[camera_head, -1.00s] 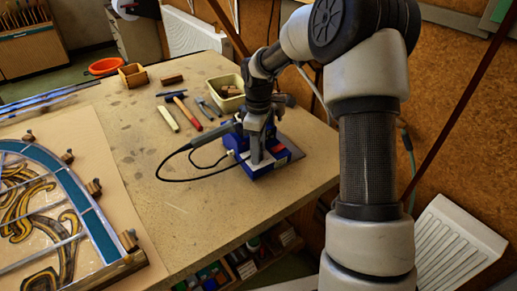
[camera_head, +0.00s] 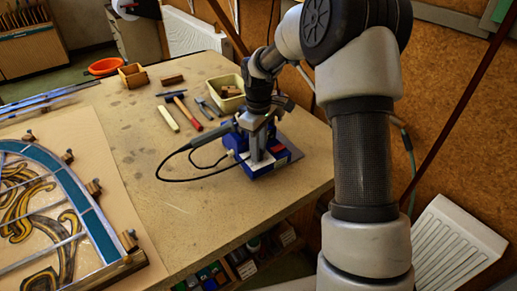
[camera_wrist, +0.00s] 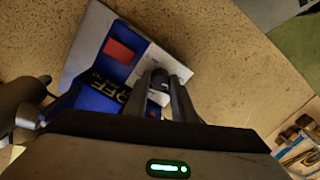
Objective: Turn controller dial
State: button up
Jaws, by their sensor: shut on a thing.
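The blue controller (camera_head: 262,165) stands on the workbench, with a soldering iron (camera_head: 226,130) in its holder beside it and dark cables looping to the left. The dark dial (camera_wrist: 160,78) sits between the fingertips. My gripper (camera_wrist: 161,84) points down over the controller and is shut on the dial. In the head view my gripper (camera_head: 257,130) hides part of the controller, and the dial cannot be seen there.
A cream tub (camera_head: 228,95) stands just behind the controller. A hammer (camera_head: 187,112) and other hand tools lie to its left. The leaded panel (camera_head: 50,205) lies at the far left. The bench middle is clear.

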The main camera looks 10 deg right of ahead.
jog(key=m, duration=0.4)
jog(key=shift+m, duration=0.3)
jog(key=m, duration=0.4)
dwell(0.3)
jog(key=o, duration=1.1)
jog(key=shift+c, duration=0.2)
notch_tip(320, 180, up, 18)
jog(key=p, duration=0.1)
jog(key=shift+f, duration=0.25)
jog(key=shift+r, duration=0.1)
